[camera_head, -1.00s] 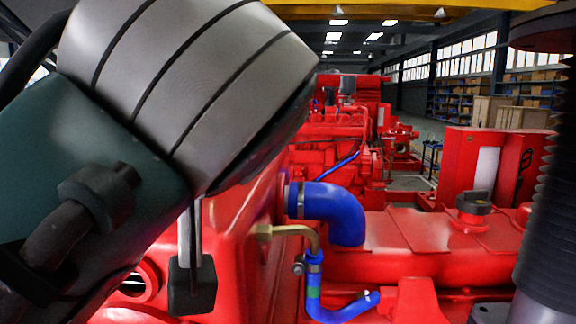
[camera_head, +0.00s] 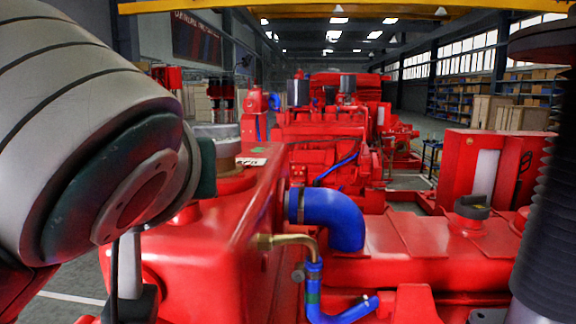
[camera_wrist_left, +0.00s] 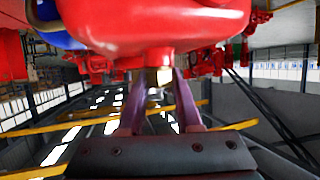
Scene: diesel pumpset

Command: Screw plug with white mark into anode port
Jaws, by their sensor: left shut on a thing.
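In the left wrist view my left gripper (camera_wrist_left: 162,82) is shut on a small brass-coloured plug (camera_wrist_left: 160,75), with one purple finger on each side of it. The plug's upper end is at a round red boss (camera_wrist_left: 146,59) on the underside of a red housing (camera_wrist_left: 155,25). The port opening is hidden, and I cannot tell how far the plug sits in it. A white mark on the plug cannot be made out. In the head view my left arm fills the left side and I cannot see its fingers. My right gripper is in neither view.
The red tank (camera_head: 215,235) stands close beside my left arm. A blue elbow hose (camera_head: 340,215), a brass pipe fitting (camera_head: 285,240) and a thinner blue hose (camera_head: 314,285) are to its right. A black filler cap (camera_head: 472,207) sits farther right.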

